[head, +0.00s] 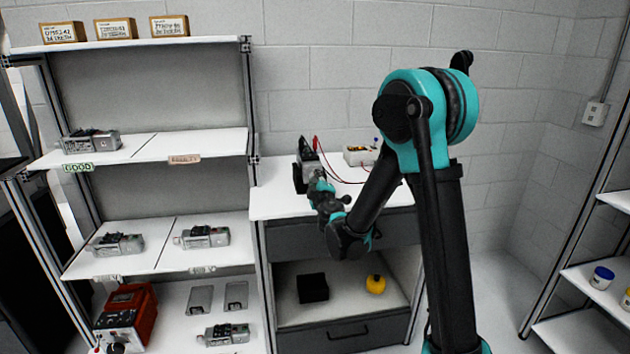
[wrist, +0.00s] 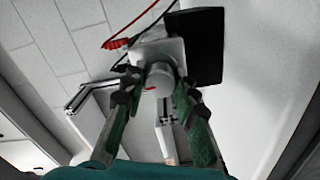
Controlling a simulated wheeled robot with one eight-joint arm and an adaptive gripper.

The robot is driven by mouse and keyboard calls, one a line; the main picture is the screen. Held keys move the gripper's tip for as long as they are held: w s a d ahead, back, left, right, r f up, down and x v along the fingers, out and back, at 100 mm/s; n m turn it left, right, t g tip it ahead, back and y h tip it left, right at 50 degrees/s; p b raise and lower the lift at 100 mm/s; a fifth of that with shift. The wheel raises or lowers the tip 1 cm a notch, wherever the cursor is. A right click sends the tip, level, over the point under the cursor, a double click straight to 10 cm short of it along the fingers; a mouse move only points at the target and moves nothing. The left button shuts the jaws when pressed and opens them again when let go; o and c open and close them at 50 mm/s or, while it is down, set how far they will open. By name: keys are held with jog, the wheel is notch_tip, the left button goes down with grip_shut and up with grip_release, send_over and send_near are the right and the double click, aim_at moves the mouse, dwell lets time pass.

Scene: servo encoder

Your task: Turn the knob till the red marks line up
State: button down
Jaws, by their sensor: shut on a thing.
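The knob (wrist: 160,76) is a pale grey cylinder on a light square face of the servo unit (wrist: 172,48) in the wrist view. My gripper (wrist: 158,92) has a finger on either side of the knob and is shut on it. A small red mark shows low on the knob's left side; I cannot tell whether a second red mark lines up with it. In the head view my gripper (head: 318,180) is at the servo unit (head: 308,152) on the white bench, and my fingers and arm hide the knob there.
Red and black leads (wrist: 118,42) run close by the servo unit. A white instrument (head: 357,156) stands behind on the bench (head: 278,203). A shelf rack (head: 205,145) with several grey units is at left. A black box (head: 312,288) and yellow object (head: 376,284) lie below the bench.

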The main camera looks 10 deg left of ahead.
jog(key=shift+m, duration=0.3)
dwell(0.4)
jog(key=c, duration=1.2)
grip_release()
jog(key=shift+o, duration=0.2)
jog(key=shift+s, duration=0.1)
jog(key=v, duration=1.2)
